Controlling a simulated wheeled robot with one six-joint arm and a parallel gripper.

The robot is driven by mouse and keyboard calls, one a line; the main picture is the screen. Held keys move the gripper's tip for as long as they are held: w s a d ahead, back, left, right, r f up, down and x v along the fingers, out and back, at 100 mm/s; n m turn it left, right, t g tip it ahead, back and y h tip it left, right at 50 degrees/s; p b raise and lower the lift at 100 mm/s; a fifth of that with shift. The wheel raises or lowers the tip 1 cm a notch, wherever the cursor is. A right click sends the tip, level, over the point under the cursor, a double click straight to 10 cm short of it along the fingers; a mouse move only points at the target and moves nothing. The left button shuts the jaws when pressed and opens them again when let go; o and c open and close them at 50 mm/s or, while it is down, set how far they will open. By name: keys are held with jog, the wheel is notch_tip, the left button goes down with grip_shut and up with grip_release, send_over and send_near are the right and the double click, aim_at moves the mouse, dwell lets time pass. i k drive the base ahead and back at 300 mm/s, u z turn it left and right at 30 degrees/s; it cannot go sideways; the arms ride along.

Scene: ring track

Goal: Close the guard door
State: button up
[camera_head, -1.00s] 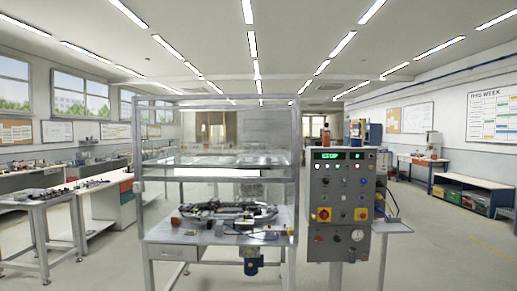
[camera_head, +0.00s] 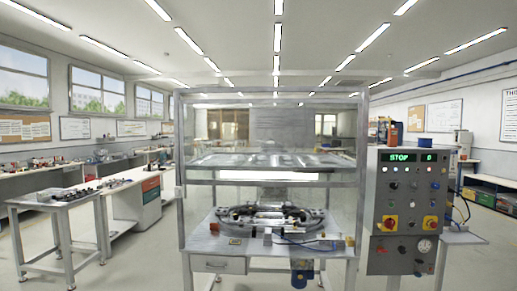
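The guard door (camera_head: 272,183) is a clear panel in a grey frame on the front of the tall machine enclosure (camera_head: 182,215). Its lower rail, with a long pale bar on it, crosses the enclosure at about mid-height. The door appears raised, with an open gap between this rail and the worktable (camera_head: 215,243). A ring-shaped track (camera_head: 268,218) with small parts lies on the worktable inside the enclosure. My gripper is not in view.
A grey control panel (camera_head: 405,205) stands right of the enclosure, its green display reading "STOP" and "0". A metal table (camera_head: 62,195) with parts stands at left, before long wall benches. Floor (camera_head: 150,262) is clear between that table and the enclosure.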

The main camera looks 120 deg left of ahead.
aim_at(296, 170)
jog(key=u, duration=4)
jog(key=i, duration=3.25)
jog(key=z, duration=0.65)
